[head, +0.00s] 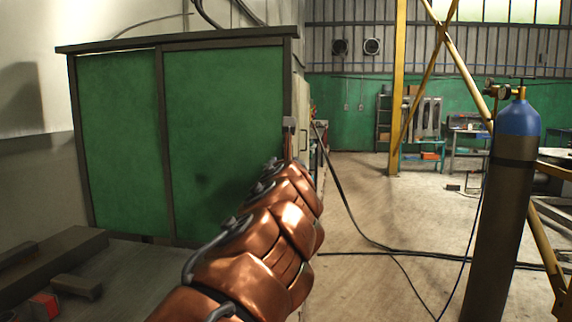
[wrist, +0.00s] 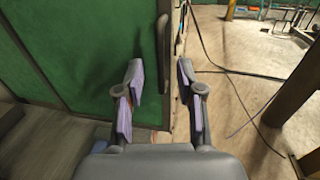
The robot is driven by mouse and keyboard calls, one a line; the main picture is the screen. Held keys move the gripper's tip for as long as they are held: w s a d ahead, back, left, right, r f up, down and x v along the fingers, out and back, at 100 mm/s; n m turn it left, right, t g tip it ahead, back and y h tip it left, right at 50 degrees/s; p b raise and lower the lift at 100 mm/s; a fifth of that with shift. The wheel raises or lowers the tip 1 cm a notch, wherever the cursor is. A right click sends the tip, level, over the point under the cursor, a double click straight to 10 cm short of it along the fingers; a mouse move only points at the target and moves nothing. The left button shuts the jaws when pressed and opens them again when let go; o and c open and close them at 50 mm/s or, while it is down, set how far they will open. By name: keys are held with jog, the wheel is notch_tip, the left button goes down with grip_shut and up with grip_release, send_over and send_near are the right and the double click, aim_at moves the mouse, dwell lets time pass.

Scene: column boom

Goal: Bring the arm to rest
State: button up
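My copper-coloured arm reaches forward from the bottom middle of the head view, toward the right edge of a green-panelled cabinet. My gripper (wrist: 160,78) shows in the wrist view with its two fingers apart and nothing between them. In the head view the arm's far end is small, and the fingers cannot be made out clearly there. In the wrist view the cabinet's dark edge lies beyond the gap between the fingers. I cannot tell how far the fingers are from it.
The green cabinet (head: 220,130) fills the left. A blue-topped gas cylinder (head: 505,190) stands at right, near a yellow steel frame (head: 397,90). Black cables (head: 400,252) cross the floor. Dark beams (head: 50,260) lie at lower left. The middle floor (head: 350,200) is mostly open.

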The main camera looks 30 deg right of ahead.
dwell(0.3)
jog(key=s+d+f+m+g+h+b, duration=0.2)
jog(key=s+d+f+m+h, duration=0.25)
jog(key=m, duration=0.45)
jog(key=s+d+f+m+g+h+b, duration=0.1)
jog(key=s+d+f+m+g, duration=0.2)
jog(key=s+d+m, duration=0.35)
jog(key=s+a+f+m+g+y+p, duration=0.15)
jog(key=s+f+m+g+y, duration=0.3)
jog(key=f, duration=0.65)
jog(key=s+a+f+m+g+y, duration=0.25)
jog(key=s+f+m, duration=0.45)
jog(key=f, duration=0.5)
jog(key=s+a+f+m+g+y+p, duration=0.1)
jog(key=s+a+f+m+g+y, duration=0.2)
jog(key=s+a, duration=0.55)
jog(key=s+a+f+m+g+y+p, duration=0.1)
jog(key=s+a+f+g+y, duration=0.25)
jog(key=s+a+f, duration=0.5)
notch_tip(320, 180, up, 22)
jog(key=w+a+p, duration=0.1)
jog(key=w+p, duration=0.1)
jog(key=p, duration=1.6)
jog(key=shift+a+h, duration=0.2)
jog(key=shift+h, duration=0.1)
